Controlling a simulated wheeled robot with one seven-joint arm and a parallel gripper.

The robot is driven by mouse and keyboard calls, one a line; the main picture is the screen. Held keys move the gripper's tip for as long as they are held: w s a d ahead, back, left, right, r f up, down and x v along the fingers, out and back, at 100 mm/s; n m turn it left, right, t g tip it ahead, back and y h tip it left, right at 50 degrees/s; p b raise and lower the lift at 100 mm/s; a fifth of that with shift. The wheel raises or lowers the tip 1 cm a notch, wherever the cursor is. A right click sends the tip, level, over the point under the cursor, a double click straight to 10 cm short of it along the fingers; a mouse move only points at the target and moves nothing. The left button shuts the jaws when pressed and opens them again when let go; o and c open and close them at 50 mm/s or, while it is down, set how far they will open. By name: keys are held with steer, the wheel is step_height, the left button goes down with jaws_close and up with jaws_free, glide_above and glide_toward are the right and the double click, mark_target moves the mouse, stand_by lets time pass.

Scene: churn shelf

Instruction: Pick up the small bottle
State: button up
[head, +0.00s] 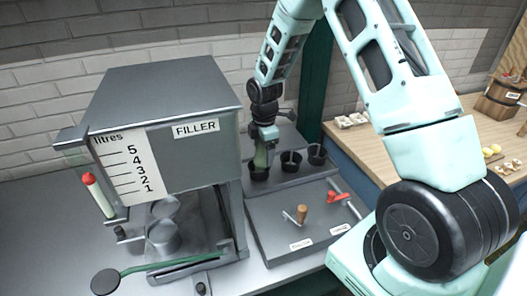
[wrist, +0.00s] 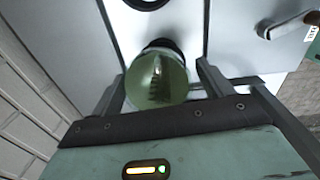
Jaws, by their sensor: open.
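The small bottle (wrist: 158,78) is greenish and see-through. In the wrist view it sits between the two fingers of my gripper (wrist: 160,85), with a gap on each side. My gripper is open. In the head view the bottle (head: 261,156) shows as a narrow green shape at the leftmost black cup (head: 259,172). My gripper (head: 264,137) is right at it from above and hides much of it. A dark ring shows behind the bottle in the wrist view. I cannot tell how deep it sits in the cup.
The grey filler machine (head: 165,120) stands close on the left. Two more black cups (head: 291,160) (head: 317,154) sit to the right. A red-handled tap (head: 338,197) and a wooden-handled crank (head: 301,213) are in front. A wooden table (head: 375,135) stands at right.

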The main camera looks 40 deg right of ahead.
steer(key=shift+f, duration=0.65)
steer(key=c, duration=1.3)
steer(key=shift+o, duration=0.2)
step_height(320, 180, up, 13)
steer(key=shift+f+b, duration=0.15)
steer(key=shift+b, duration=0.2)
step_height(320, 180, up, 10)
steer(key=p, duration=0.9)
steer(key=shift+r, duration=0.2)
